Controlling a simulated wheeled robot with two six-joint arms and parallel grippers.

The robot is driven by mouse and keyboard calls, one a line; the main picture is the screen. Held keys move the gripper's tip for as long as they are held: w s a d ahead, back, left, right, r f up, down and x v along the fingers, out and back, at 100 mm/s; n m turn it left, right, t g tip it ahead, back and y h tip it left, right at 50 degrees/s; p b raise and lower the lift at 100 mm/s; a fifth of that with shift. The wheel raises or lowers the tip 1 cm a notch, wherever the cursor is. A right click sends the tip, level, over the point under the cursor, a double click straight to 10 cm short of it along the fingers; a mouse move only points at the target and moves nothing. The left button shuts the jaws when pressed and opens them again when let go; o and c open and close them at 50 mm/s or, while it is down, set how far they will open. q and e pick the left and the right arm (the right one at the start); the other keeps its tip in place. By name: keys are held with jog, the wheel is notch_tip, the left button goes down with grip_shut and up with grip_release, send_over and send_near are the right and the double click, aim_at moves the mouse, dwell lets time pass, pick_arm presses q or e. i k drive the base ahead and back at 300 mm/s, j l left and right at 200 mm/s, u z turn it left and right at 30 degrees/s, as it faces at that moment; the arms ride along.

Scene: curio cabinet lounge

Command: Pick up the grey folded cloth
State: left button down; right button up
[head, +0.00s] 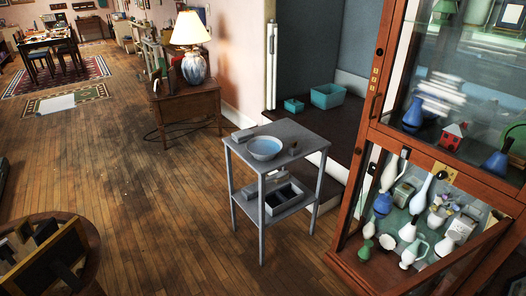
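A small grey block-like item (243,135) lies at the back left of the top of a grey two-tier cart (290,133). It may be the grey folded cloth, but it is too small to tell. Another grey item (250,191) on the cart's lower shelf is also unclear. A light blue bowl (265,148) stands on the top, just in front of the first item. Neither of my grippers is in view.
A glass-fronted wooden cabinet (345,235) with several vases stands right of the cart. A dark tray (283,198) sits on the lower shelf. A lamp (194,68) stands on a wooden side table (187,108). A round table (88,235) is at lower left. The wooden floor (150,200) between is clear.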

aim_at(239, 136)
jog(key=z, duration=0.85)
jog(key=i+j+z, duration=0.1)
jog(key=z, duration=0.35)
jog(key=j+z, duration=0.1)
jog(key=z, duration=0.75)
jog(key=j+z, duration=0.1)
jog(key=z, duration=0.75)
jog(key=k+j+z, duration=0.15)
jog(key=j+z, duration=0.3)
jog(key=k+j+z, duration=0.25)
jog(key=j+z, duration=0.2)
jog(key=k+j+z, duration=0.25)
jog(key=z, duration=0.2)
jog(key=k+j+z, duration=0.15)
jog(key=k+z, duration=0.3)
jog(key=k+j, duration=0.1)
jog(key=k, duration=0.3)
jog(key=k+j, duration=0.15)
jog(key=k, duration=0.2)
jog(key=k+j+u, duration=0.1)
jog(key=k+u, duration=0.15)
jog(key=u, duration=0.15)
jog(key=k+j+u, duration=0.15)
jog(key=u, duration=0.3)
jog(key=k+j+u, duration=0.25)
jog(key=u, duration=0.15)
jog(key=k+j+u, duration=0.15)
jog(key=j+u, duration=0.25)
